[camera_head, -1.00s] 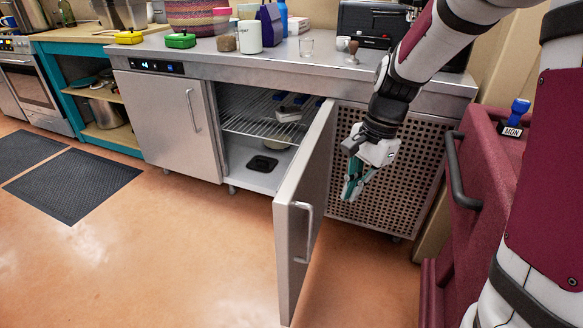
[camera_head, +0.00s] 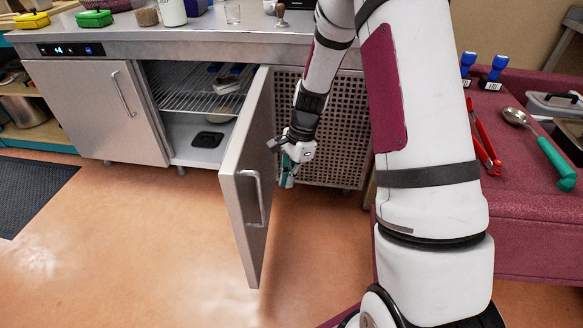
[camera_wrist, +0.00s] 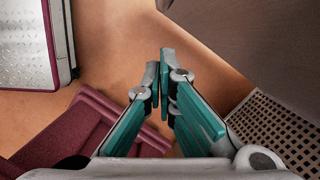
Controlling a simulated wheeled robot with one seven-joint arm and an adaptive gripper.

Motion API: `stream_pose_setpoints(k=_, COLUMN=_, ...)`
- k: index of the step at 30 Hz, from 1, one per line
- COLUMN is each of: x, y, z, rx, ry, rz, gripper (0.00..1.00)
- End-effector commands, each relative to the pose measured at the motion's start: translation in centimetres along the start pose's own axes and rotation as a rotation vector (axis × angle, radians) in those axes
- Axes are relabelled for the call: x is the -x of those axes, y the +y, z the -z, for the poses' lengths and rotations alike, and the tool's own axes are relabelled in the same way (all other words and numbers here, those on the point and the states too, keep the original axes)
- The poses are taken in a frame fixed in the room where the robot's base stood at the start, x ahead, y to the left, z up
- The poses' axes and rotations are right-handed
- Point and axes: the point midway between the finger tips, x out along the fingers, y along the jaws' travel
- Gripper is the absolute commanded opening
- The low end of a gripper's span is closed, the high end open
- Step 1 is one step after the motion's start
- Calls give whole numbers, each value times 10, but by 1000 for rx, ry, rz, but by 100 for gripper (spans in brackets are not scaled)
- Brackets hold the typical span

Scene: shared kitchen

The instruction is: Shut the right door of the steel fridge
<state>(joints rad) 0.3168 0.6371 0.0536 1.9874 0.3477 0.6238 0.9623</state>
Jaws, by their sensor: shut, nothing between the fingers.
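The steel fridge (camera_head: 100,108) is a low counter unit with two doors. Its left door is shut. I cannot tell whether gripper and door touch.
Inside the fridge are a wire shelf (camera_head: 180,95) with a few items and a dark tray (camera_head: 208,139) at the bottom. A maroon cart (camera_head: 485,185) with red tongs and a ladle stands at the right. Open floor lies in front.

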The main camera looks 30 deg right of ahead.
Motion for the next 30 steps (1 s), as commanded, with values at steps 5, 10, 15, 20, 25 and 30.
stream_pose_setpoints(k=5, x=-22, y=0, z=-15, rx=4, ry=0, rz=0, gripper=0)
stream_pose_setpoints(k=10, x=-26, y=0, z=-32, rx=3, ry=0, rz=0, gripper=0)
stream_pose_setpoints(k=15, x=-27, y=0, z=-39, rx=1, ry=0, rz=0, gripper=0)
stream_pose_setpoints(k=20, x=-26, y=0, z=-39, rx=1, ry=0, rz=0, gripper=0)
stream_pose_setpoints(k=25, x=-26, y=0, z=-40, rx=0, ry=0, rz=0, gripper=0)
stream_pose_setpoints(k=30, x=-28, y=-3, z=-48, rx=-12, ry=0, rz=3, gripper=0)
